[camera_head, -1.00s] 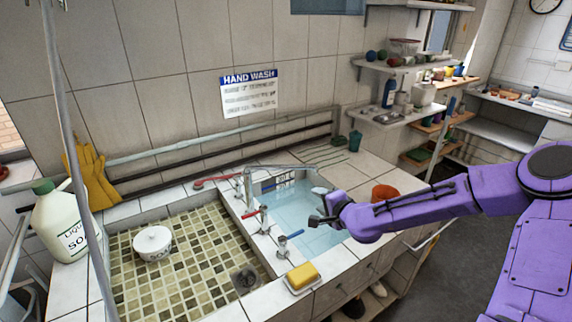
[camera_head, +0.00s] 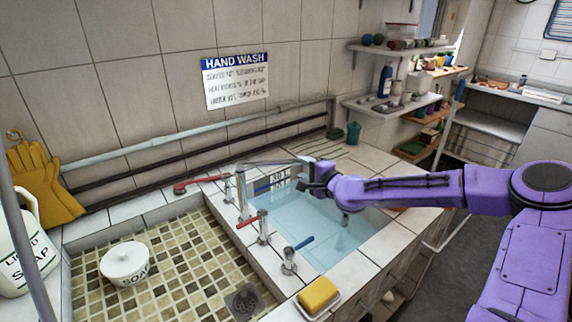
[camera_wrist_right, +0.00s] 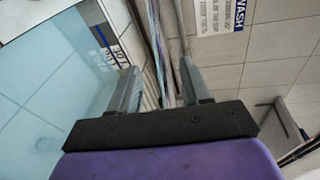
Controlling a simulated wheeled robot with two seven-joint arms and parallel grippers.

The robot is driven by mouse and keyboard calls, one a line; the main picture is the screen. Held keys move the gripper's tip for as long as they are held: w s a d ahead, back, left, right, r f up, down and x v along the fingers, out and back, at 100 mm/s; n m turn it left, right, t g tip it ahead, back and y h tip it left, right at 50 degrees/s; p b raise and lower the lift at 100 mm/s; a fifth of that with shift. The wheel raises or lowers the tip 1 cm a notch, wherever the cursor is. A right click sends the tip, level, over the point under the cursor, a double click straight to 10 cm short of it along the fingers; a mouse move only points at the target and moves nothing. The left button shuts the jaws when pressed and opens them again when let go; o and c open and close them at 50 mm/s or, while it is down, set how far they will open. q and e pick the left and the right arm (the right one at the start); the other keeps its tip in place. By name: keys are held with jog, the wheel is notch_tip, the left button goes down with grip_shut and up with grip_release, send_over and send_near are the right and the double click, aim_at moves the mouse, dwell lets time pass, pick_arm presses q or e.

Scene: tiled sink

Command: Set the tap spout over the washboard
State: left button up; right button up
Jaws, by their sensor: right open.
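The metal tap (camera_head: 241,192) stands on the ledge between the two basins, and its thin spout (camera_head: 275,163) reaches right over the back of the water-filled basin. My right gripper (camera_head: 308,176) is by the spout's far end, above the water. I cannot tell whether they touch. In the right wrist view its two fingers (camera_wrist_right: 157,75) are apart, with nothing clearly between them. I cannot pick out a washboard for certain; a marked panel (camera_head: 272,182) shows on the basin's back wall, and grooves (camera_head: 322,150) run across the counter behind it. My left gripper is out of view.
Red-handled (camera_head: 262,228) and blue-handled (camera_head: 290,260) valves stand on the ledge in front of the tap. A yellow sponge (camera_head: 318,294) lies at the front. A white soap pot (camera_head: 126,264) sits in the tiled basin. A red brush (camera_head: 200,184) lies at the back.

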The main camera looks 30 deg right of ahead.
aim_at(296, 163)
jog(key=w, duration=0.2)
jog(key=w+f, duration=0.1)
jog(key=w, duration=0.2)
jog(key=w+d, duration=0.1)
jog(key=w, duration=0.2)
jog(key=shift+w+f, duration=0.1)
jog(key=shift+f, duration=0.1)
